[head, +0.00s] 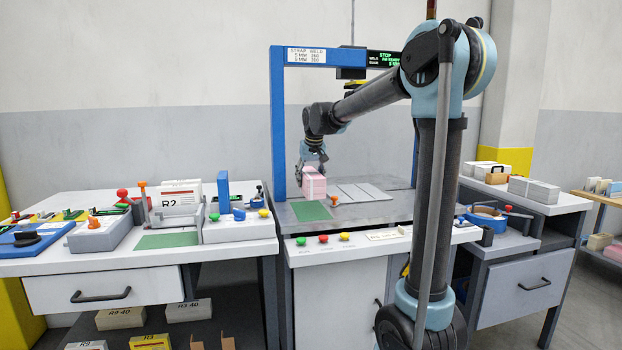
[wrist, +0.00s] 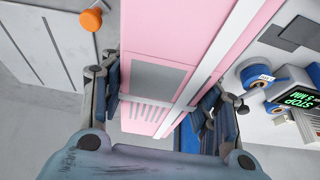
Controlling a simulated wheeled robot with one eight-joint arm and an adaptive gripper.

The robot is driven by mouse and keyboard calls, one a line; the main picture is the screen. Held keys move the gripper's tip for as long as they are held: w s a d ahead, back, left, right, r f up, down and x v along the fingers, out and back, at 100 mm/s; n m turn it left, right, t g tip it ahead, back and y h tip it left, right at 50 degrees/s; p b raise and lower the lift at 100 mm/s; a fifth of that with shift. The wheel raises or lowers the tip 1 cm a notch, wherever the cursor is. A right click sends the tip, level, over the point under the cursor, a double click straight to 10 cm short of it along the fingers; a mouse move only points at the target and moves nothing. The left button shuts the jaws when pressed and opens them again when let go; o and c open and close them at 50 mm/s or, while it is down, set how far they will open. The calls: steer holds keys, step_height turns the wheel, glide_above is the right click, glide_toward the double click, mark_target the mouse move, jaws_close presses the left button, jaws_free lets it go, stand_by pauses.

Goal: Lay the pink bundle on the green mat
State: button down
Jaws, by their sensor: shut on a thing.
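The pink bundle (head: 314,183), with a pale strap around it, is upright in the head view at the steel worktop, close behind a small green mat (head: 311,211). I cannot tell whether it touches the worktop. My gripper (head: 313,164) is above it, shut on it. In the wrist view the bundle (wrist: 150,120) lies between my two fingers, with a grey panel and a white strap on its face. A second green mat (head: 167,241) lies on the white table at the left. Both mats look bare.
A blue arch (head: 279,120) stands over the steel worktop (head: 365,212). An orange knob (head: 334,200) is right of the bundle; it also shows in the wrist view (wrist: 91,19). Coloured buttons (head: 323,239) line the front edge. Devices (head: 236,225) crowd the left table.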

steer(key=shift+f, duration=3.25)
steer(key=shift+f, duration=0.5)
steer(key=shift+c, duration=2.4)
jaws_free()
